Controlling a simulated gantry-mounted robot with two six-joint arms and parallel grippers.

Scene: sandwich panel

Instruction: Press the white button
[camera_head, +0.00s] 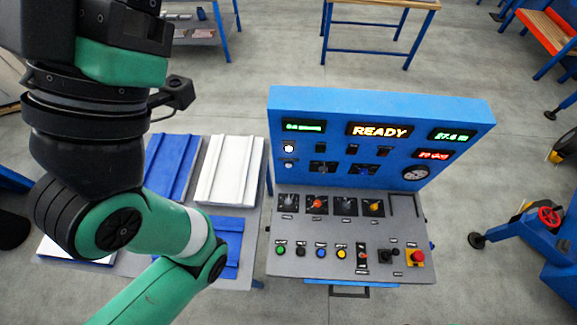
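A small round white button or lamp (289,148) sits at the left of the upright blue panel (380,98). Below it is a smaller pale round one (288,164); I cannot tell which of these is a pressable button. The sloping grey console (300,268) carries a green button (280,250), a black one (300,251), a blue one (321,252) and a yellow one (341,253). My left arm, green and black, fills the left side, bent up and away from the panel. Its gripper fingers do not show. My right arm is not in view.
Knobs (317,202), a joystick (386,255) and a red emergency stop (417,256) stand on the console. The panel display reads READY. Blue and white sheets (228,165) lie on a table at the left.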

